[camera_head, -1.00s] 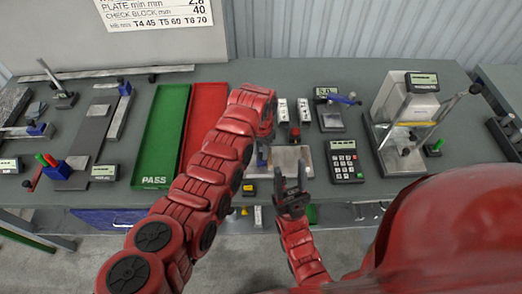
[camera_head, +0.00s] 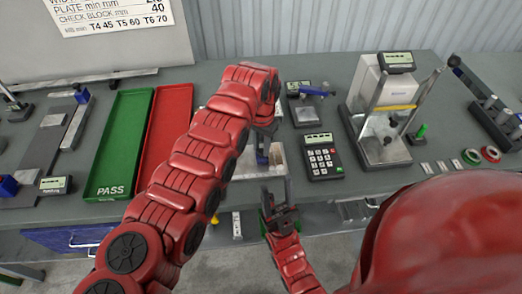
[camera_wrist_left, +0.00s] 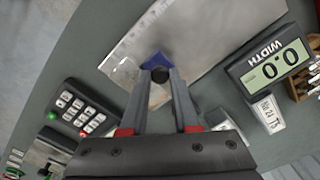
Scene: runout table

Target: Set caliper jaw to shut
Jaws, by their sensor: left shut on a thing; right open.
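My left gripper (camera_wrist_left: 155,84) is shut on a small blue block (camera_wrist_left: 153,60), which seems to be the caliper's jaw piece. The block touches a flat silver plate with a graduated edge (camera_wrist_left: 210,32). A display marked WIDTH (camera_wrist_left: 268,66) beside the plate reads 0.0. In the head view the left gripper (camera_head: 263,150) is over the pale plate area (camera_head: 247,168), and my red arm hides much of it. Whether the jaw touches a facing jaw cannot be told. My right gripper (camera_head: 279,197) is open and empty in front of the bench's front edge.
A keypad device (camera_head: 321,156) stands right of the plate, with a gauge stand (camera_head: 384,110) beyond it. A green PASS tray (camera_head: 121,150) and a red tray (camera_head: 163,130) lie left. A small display unit with a blue part (camera_head: 304,108) stands behind.

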